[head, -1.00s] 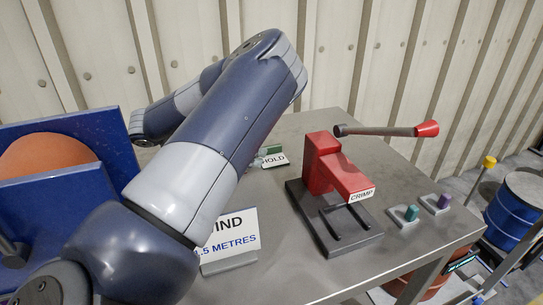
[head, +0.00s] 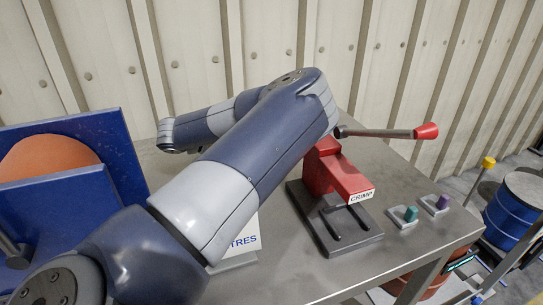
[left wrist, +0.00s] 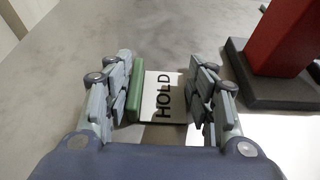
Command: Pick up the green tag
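A small green tag (head: 410,213) stands upright on a pale plate at the right front of the bench in the head view. A purple tag (head: 442,202) stands on a similar plate beside it. My left gripper (left wrist: 165,78) is open in the left wrist view, its fingers on either side of a white HOLD card (left wrist: 163,97) and a green block (left wrist: 135,92). The block is close to the left finger; I cannot tell if they touch. The green tag on the plate is not in the wrist view. My right gripper is not in view.
A red CRIMP press (head: 335,172) with a long lever (head: 385,132) stands on a dark base, which also shows in the wrist view (left wrist: 265,88). A blue panel stand (head: 75,150) is at left. A card (head: 245,240) is partly behind my arm. The metal bench is otherwise mostly clear.

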